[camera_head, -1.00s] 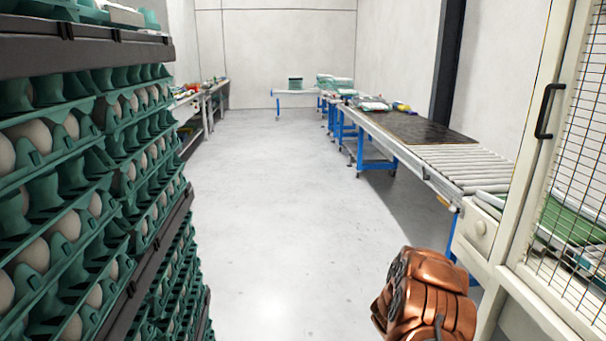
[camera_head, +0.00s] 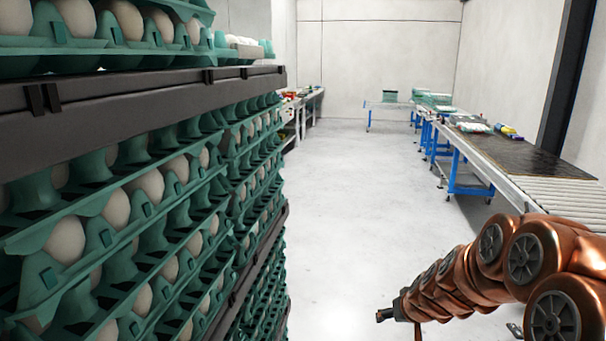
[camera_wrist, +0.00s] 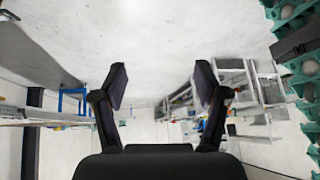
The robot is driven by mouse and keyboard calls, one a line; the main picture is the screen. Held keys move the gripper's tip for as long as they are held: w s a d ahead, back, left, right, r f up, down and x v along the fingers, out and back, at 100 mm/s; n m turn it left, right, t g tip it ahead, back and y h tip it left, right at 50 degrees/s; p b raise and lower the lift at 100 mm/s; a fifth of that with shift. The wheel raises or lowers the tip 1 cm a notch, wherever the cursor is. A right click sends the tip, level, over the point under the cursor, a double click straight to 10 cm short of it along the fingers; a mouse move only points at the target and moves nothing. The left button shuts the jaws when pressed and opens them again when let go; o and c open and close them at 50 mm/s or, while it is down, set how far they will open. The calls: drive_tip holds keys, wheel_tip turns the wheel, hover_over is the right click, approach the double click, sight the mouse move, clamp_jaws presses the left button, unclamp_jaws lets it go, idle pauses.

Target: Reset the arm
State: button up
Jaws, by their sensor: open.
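My gripper (camera_wrist: 162,88) shows in the wrist view with its two dark fingers wide apart. It is open, with only the pale floor and background visible between the fingers. In the head view my copper-coloured arm reaches in from the lower right over the floor, and its dark end is near the bottom middle. No object is held. The arm is apart from the egg stack (camera_head: 150,220) at the left.
The tall stack of green egg trays fills the left side, with dark dividers (camera_head: 150,100) between its layers. A roller conveyor (camera_head: 560,195) with blue legs runs along the right. A side table (camera_head: 305,105) stands behind the stack. The floor (camera_head: 370,200) between them is clear.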

drive_tip(key=s+a+r+n+g+y+p, duration=0.1)
drive_tip(key=s+a+r+g, duration=0.1)
drive_tip(key=s+a+r, duration=0.5)
drive_tip(key=s+d+r+g+h+p, duration=0.1)
drive_tip(key=s+r+g, duration=0.2)
drive_tip(key=s, duration=1.3)
drive_tip(key=s+r+m+g+h+p, duration=0.1)
drive_tip(key=s+r+g+p, duration=0.1)
drive_tip(key=s, duration=1.5)
drive_tip(key=shift+d+r+g, duration=0.35)
drive_tip(key=shift+r+g, duration=0.45)
drive_tip(key=shift+r, duration=0.05)
